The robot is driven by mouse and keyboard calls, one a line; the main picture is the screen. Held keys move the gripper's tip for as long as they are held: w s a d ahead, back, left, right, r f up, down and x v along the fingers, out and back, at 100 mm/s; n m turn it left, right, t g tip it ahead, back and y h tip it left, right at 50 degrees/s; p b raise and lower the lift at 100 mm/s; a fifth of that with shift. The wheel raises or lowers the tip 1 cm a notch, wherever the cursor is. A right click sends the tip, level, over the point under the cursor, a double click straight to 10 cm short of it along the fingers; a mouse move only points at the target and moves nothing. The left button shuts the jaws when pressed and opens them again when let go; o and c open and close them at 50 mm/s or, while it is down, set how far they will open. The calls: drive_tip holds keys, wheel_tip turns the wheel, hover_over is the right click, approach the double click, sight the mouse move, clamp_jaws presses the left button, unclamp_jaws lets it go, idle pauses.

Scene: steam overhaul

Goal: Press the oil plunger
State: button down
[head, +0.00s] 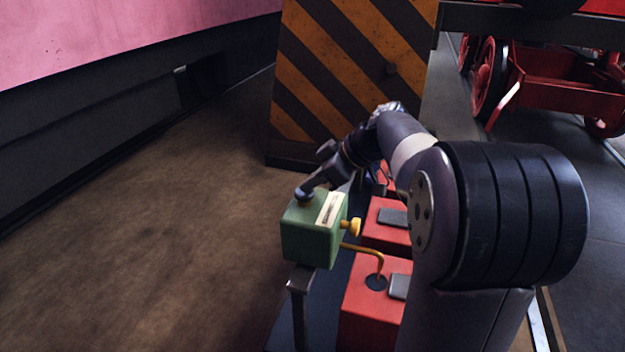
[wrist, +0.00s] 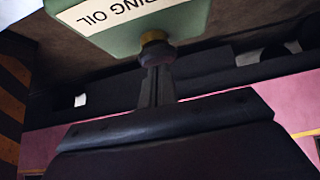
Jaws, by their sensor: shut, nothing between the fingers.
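The oil box (head: 312,240) is a green block with a pale label, standing on a post in the middle of the head view. Its plunger (head: 304,196) has a dark round cap and sits at the box's top left. My gripper (head: 313,184) is shut and empty, its tips at the cap. In the wrist view the box (wrist: 112,40) appears upside down, with "RING OIL" readable on its label. There the plunger cap (wrist: 157,54) sits on a short brass collar, and my shut fingers (wrist: 157,75) meet it end-on. Whether they press on it I cannot tell.
A brass knob (head: 352,228) and a bent brass pipe (head: 372,252) come off the box's right side. Red blocks (head: 374,308) stand beside it. A striped orange and black panel (head: 345,70) rises behind. Open brown floor (head: 130,250) lies to the left.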

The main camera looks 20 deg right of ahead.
drive_tip(key=shift+s+f, duration=0.15)
drive_tip(key=shift+f, duration=0.25)
drive_tip(key=v, duration=1.1)
drive_tip(key=shift+r+b, duration=0.25)
drive_tip(key=shift+b, duration=0.05)
idle(0.8)
wheel_tip(320, 180, up, 6)
drive_tip(key=p, duration=0.1)
drive_tip(key=shift+w+a, duration=0.25)
drive_tip(key=shift+a, duration=0.05)
